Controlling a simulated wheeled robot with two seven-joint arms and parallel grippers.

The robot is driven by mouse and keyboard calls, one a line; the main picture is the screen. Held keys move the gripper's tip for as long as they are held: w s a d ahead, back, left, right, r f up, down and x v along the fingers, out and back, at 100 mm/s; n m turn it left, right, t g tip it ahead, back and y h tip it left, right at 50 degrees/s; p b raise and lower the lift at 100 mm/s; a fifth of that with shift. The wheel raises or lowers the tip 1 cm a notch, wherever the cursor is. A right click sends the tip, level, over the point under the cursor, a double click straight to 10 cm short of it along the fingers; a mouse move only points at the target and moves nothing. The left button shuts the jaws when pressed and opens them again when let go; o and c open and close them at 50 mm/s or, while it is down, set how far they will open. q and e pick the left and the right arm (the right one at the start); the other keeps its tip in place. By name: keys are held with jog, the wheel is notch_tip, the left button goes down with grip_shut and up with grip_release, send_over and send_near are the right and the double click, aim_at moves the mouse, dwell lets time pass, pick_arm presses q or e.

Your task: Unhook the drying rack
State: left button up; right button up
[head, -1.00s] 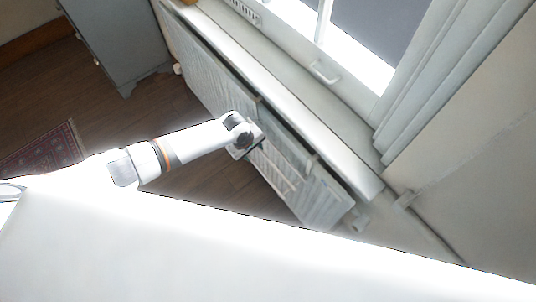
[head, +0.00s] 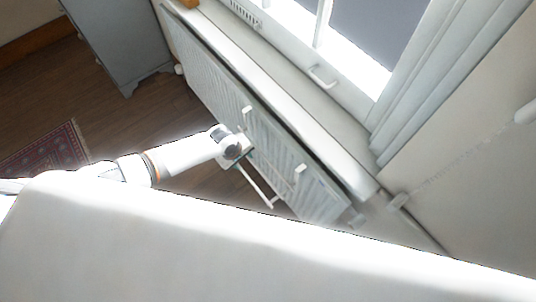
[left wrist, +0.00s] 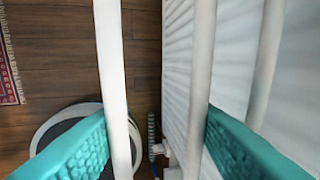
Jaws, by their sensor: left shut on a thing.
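The drying rack (head: 257,187) is a frame of thin white bars in front of the white radiator under the window. In the head view one bar runs down and right from my left gripper (head: 243,163). White hook-like ends (head: 299,170) show against the radiator; I cannot tell whether they still touch it. Part of the rack is hidden behind the gripper. My right gripper is not in view.
The ribbed radiator (head: 205,75) stands under the long white sill (head: 260,75). A grey cabinet (head: 125,40) stands at the upper left, and a patterned rug (head: 50,150) lies on the wooden floor. A large white surface fills the foreground.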

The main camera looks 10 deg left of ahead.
pick_arm(q)
jog(key=shift+s+a+p, duration=0.7)
jog(key=shift+s+a, duration=0.1)
jog(key=shift+s, duration=0.2)
jog(key=s+a+r+p, duration=0.3)
jog(key=s+p, duration=0.1)
jog(key=p, duration=0.2)
jog(key=shift+s+a, duration=0.35)
